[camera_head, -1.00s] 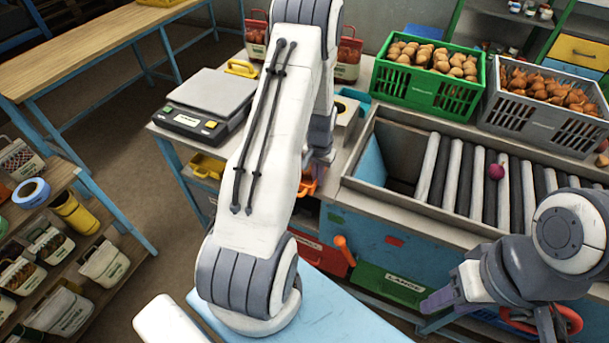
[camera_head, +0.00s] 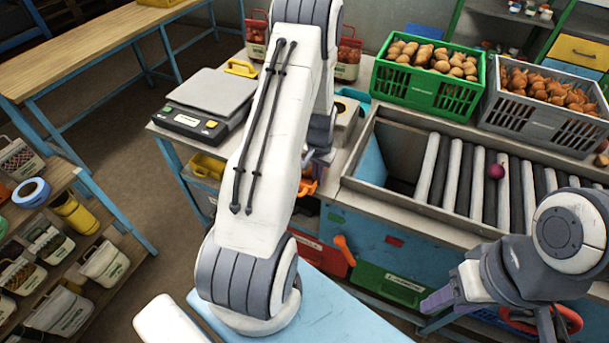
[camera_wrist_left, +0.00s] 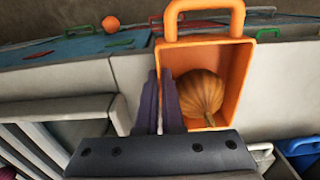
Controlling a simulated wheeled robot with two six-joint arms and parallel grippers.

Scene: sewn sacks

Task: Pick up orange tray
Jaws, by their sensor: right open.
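The orange tray (camera_wrist_left: 242,70) is in the left wrist view, with a loop handle at its top and a ribbed orange pumpkin (camera_wrist_left: 202,92) inside. In the head view only a small orange part (camera_head: 308,186) shows behind my left arm. My left gripper (camera_wrist_left: 161,85) has its two dark fingers close together at the tray's left wall, one on each side of it, and looks shut on that wall. In the head view this gripper is mostly hidden by its arm. My right gripper (camera_head: 494,312) is open and empty at the lower right.
A scale (camera_head: 212,98) stands left of my left arm. A roller conveyor (camera_head: 475,185) with a round dark red item (camera_head: 496,171) is at right. Behind it stand a green crate (camera_head: 420,88) of potatoes and a grey crate (camera_head: 535,122) of onions. A shelf with small bins is at lower left.

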